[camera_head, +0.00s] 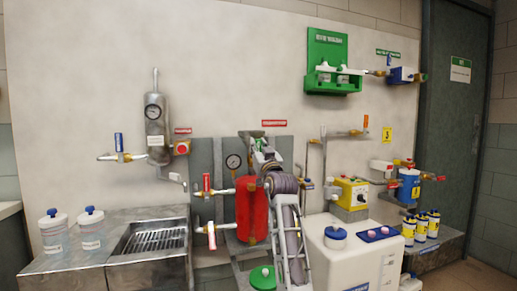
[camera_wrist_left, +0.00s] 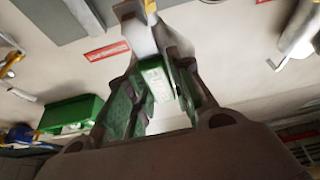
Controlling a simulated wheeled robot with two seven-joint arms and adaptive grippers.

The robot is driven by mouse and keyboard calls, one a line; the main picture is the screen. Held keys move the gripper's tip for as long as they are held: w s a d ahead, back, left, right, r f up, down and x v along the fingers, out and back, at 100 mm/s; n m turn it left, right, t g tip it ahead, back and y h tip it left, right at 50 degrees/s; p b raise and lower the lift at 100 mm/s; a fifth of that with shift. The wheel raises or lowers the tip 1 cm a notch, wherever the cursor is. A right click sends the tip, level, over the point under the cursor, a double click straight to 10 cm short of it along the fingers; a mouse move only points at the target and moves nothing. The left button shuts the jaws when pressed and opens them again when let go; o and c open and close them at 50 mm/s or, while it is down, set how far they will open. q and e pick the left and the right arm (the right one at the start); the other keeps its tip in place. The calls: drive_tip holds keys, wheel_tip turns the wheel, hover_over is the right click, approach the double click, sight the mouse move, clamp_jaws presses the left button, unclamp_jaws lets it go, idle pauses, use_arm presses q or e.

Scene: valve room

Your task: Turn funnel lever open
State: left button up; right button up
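My left gripper (camera_head: 261,148) is raised in front of the wall panel, above the red cylinder (camera_head: 252,208). In the left wrist view, my left gripper (camera_wrist_left: 156,62) has its two fingers apart. A green tag with a white label (camera_wrist_left: 157,82) shows between them, with a pale grey part (camera_wrist_left: 141,40) just beyond. I cannot tell whether the fingers touch either one. A bit of yellow (camera_wrist_left: 150,6) shows past the fingertips. I cannot pick out the funnel lever for sure; my gripper and arm hide part of the panel. My right gripper is not in view.
Left of the arm are valves with red handles (camera_head: 206,183) and a gauge (camera_head: 233,162). A yellow box (camera_head: 352,193) and a white tank (camera_head: 352,257) stand to the right. A green wall shelf (camera_head: 332,83) is higher up.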

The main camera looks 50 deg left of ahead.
use_arm(q)
drive_tip(key=o, duration=0.3)
drive_tip(key=shift+o, duration=0.2)
drive_tip(key=shift+r, duration=0.1)
drive_tip(key=shift+s+d, duration=0.1)
drive_tip(key=shift+d, duration=0.05)
drive_tip(key=v, duration=0.7)
drive_tip(key=shift+s+d, duration=0.1)
idle(0.7)
